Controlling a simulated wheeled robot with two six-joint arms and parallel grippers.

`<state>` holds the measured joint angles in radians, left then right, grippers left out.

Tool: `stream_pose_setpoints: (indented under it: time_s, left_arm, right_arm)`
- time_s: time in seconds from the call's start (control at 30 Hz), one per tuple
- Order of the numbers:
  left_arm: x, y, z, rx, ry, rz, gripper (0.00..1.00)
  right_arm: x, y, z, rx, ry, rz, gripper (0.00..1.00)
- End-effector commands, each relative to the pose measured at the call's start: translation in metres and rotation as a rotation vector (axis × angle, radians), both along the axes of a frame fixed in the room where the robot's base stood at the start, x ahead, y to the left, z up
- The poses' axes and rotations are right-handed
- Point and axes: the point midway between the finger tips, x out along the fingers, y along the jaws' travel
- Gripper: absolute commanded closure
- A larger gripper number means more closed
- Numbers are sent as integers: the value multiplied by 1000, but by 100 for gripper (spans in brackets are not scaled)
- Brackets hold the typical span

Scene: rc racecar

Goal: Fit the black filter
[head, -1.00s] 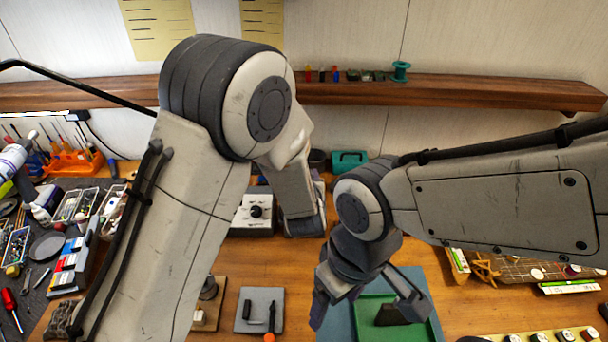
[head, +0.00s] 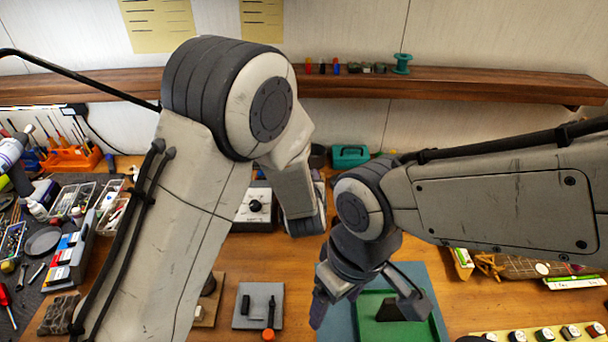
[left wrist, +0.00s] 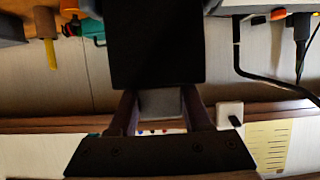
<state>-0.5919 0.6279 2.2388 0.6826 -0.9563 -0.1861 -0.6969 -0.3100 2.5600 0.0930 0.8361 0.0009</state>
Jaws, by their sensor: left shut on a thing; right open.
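A black block (left wrist: 155,45) fills the top middle of the left wrist view and matches the black filter. My left gripper (left wrist: 160,112) is shut on it, with a grey piece showing between its fingers. In the head view the left gripper and its load are hidden behind my left arm. My right gripper (head: 365,308) is open above a green tray (head: 437,325) on a blue-grey mat (head: 338,333). A dark piece (head: 398,308) shows in the tray near the right finger. I cannot tell whether the finger touches it.
A grey plate (head: 243,321) with small black parts lies front centre. A white-grey box with a knob (head: 255,205) stands behind it. Tools and parts trays (head: 70,200) crowd the left. A wooden shelf (head: 450,88) runs along the back wall. Boards lie at right.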

Motion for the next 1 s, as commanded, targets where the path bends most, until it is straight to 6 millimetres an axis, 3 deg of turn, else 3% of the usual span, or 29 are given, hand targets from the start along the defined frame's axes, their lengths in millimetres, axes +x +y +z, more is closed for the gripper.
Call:
stream_pose_setpoints:
  time_s: [1.0]
  left_arm:
    - [0, 0, -27, 0, 0, 0, 100]
  right_arm:
    - [0, 0, -24, 0, 0, 1, 22]
